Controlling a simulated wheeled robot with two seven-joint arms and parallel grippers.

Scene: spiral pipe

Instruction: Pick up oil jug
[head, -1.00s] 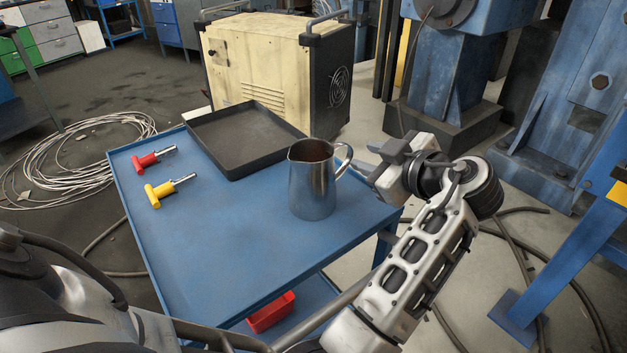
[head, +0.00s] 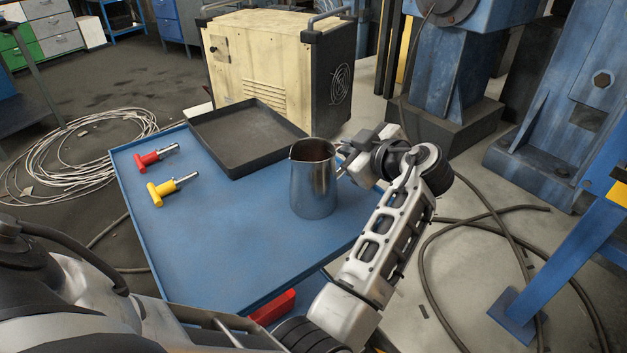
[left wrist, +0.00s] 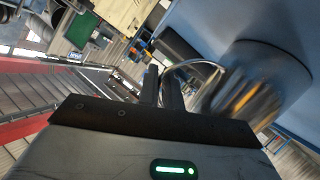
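The oil jug (head: 313,182) is a shiny metal pitcher with a spout at its upper left and a handle on its right side. It stands upright on the blue table (head: 225,235). My left gripper (head: 346,158) is at the handle, right of the jug. In the left wrist view, its two dark fingers (left wrist: 162,88) are close together with the thin curved handle (left wrist: 200,64) running between them. The jug's body (left wrist: 262,85) shows there to the right of the fingers. The exact contact is small and partly hidden in the head view. My right gripper is not in view.
A black tray (head: 203,123) lies at the table's back. A red-handled tool (head: 148,160) and a yellow-handled tool (head: 160,193) lie at the left. A red bin (head: 273,306) sits below the table's front edge. A cream machine (head: 255,60) stands behind. The table's middle is clear.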

